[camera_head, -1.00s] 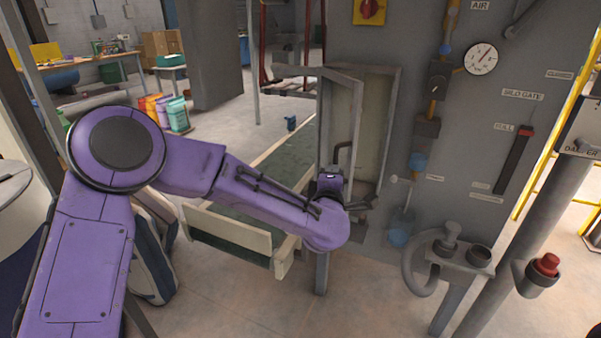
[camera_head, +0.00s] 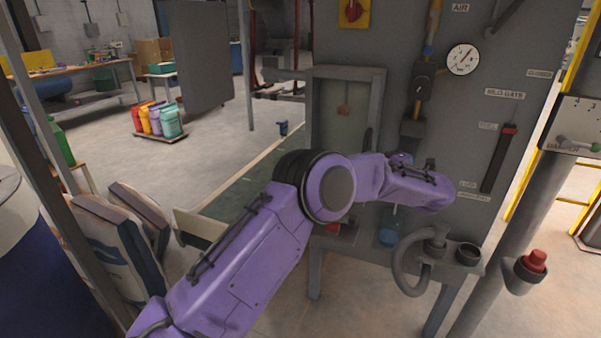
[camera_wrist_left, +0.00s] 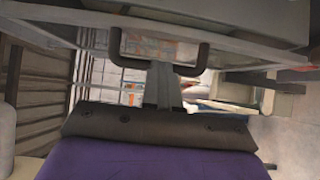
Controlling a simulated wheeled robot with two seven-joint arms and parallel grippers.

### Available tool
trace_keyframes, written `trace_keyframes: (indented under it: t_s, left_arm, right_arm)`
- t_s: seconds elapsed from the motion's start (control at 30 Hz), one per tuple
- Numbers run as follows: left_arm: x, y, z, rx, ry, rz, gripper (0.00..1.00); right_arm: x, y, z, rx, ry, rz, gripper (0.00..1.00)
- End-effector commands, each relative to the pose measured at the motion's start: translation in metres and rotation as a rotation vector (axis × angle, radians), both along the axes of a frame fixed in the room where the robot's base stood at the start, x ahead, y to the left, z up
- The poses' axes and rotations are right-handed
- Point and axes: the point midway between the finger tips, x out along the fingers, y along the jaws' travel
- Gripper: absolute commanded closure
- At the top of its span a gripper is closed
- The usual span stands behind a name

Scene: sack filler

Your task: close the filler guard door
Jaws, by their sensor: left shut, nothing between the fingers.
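The guard door (camera_head: 349,72) of the filler shows in the head view as a grey frame with a see-through pane. It appears to lie across the opening in the grey cabinet. Its lower part is behind my left arm, and I cannot tell whether it sits fully flush. In the left wrist view the dark U-shaped door handle (camera_wrist_left: 198,62) stands out from a grey frame bar (camera_wrist_left: 240,47). My left gripper (camera_wrist_left: 164,76) is shut and empty, its fingertips close to the handle; contact is unclear. In the head view my left arm hides this gripper. My right gripper is not in view.
A curved grey pipe (camera_head: 405,270) and a red button (camera_head: 536,260) stand at the lower right. A pressure gauge (camera_head: 463,59) is on the cabinet face (camera_head: 470,110). Sacks (camera_head: 115,240) lean at the left. The floor behind is mostly open.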

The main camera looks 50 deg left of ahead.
Motion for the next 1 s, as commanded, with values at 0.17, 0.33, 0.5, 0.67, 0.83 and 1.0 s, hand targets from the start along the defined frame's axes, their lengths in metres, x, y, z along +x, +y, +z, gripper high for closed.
trace_keyframes:
  t_s: [0.17,0.33,0.5,0.67,0.83,1.0]
  left_arm:
    - [-0.001,0.015,0.000,0.001,0.000,0.020,1.00]
    - [0.000,0.016,0.001,0.001,0.000,0.020,1.00]
    - [0.001,0.015,0.001,0.001,-0.001,0.018,1.00]
    - [0.001,0.014,0.001,0.001,-0.001,0.017,1.00]
    - [-0.007,-0.003,0.003,0.002,0.000,0.008,1.00]
    - [-0.022,-0.044,-0.002,0.004,-0.004,0.005,1.00]
  right_arm:
    - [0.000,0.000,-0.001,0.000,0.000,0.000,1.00]
    - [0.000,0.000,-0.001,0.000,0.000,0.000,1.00]
    - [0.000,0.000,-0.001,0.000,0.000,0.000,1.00]
    - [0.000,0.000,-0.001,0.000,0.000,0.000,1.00]
    - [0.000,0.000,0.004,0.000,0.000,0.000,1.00]
    - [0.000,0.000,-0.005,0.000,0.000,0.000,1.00]
